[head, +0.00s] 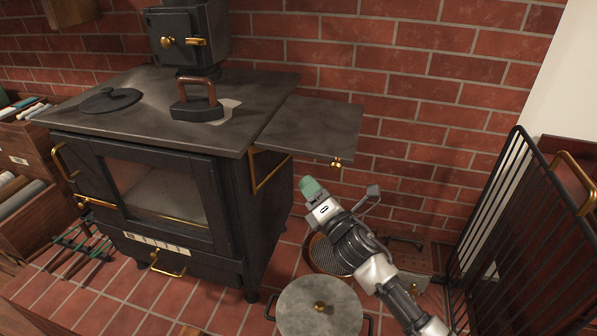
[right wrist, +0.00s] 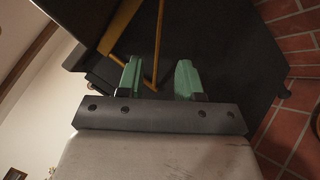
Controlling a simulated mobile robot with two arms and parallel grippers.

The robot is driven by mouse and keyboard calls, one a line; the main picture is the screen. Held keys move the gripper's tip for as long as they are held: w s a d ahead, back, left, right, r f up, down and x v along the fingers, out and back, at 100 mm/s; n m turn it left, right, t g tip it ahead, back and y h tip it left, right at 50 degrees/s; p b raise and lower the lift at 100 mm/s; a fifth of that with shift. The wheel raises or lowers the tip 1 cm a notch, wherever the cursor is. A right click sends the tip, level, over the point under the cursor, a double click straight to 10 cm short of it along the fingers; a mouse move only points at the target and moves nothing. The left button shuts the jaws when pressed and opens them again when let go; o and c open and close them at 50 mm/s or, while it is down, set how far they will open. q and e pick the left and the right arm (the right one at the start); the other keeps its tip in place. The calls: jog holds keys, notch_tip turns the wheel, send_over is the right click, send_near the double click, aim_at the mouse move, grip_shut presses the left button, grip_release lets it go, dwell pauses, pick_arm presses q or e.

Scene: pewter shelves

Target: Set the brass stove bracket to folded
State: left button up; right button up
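The brass stove bracket (head: 268,170) is a thin angled frame on the right side of the black stove (head: 225,200), under the side shelf (head: 312,128). It stands out from the stove wall, and the shelf lies level above it. In the right wrist view the brass bars of the bracket (right wrist: 160,45) show beyond the fingers, their lower corner in line with the gap. My right gripper (head: 308,187), with green fingertips, is right of the bracket and below the shelf, apart from it. In the right wrist view the gripper (right wrist: 158,80) is open and empty. My left gripper is not in view.
A flat iron (head: 197,108) and a round lid (head: 110,100) sit on the stove top. A lidded pot (head: 318,308) stands on the tiled floor below my right arm. A black fire screen (head: 520,240) stands at the right. A brass knob (head: 336,162) is on the shelf's edge.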

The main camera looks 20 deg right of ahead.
aim_at(288, 157)
jog(key=x, duration=1)
jog(key=shift+w+a+r+p, duration=0.1)
jog(key=shift+w+r+p, duration=0.05)
jog(key=shift+w+p, duration=0.2)
grip_shut()
